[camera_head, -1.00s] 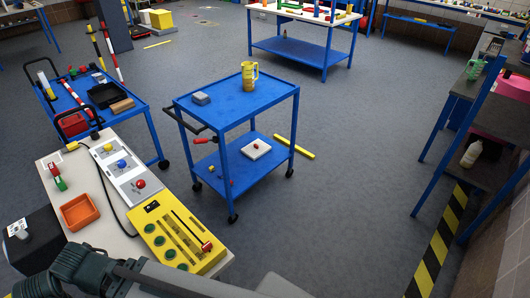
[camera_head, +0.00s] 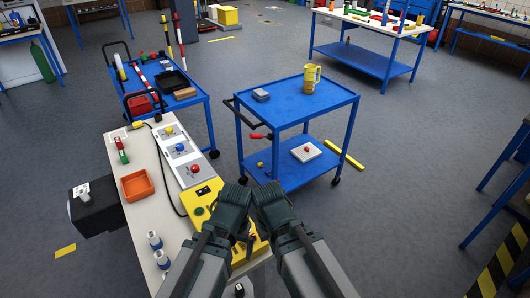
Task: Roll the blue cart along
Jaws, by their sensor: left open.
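A blue two-shelf cart (camera_head: 290,108) on black castors stands right of centre. Its black handle (camera_head: 232,110) sticks out on its left side. A yellow mug (camera_head: 312,77) and a grey box (camera_head: 261,95) stand on its top shelf. My two arms come up from the bottom, in front of the bench and short of the cart. My left gripper (camera_head: 246,238) shows only in part, low between the arms and over a yellow panel; it is open and apart from the cart. My right gripper is hidden behind its arm.
A bench (camera_head: 117,161) with an orange tray (camera_head: 137,185) stands at the left. A second blue cart (camera_head: 196,99) stands behind it. The floor (camera_head: 400,185) farther right is clear.

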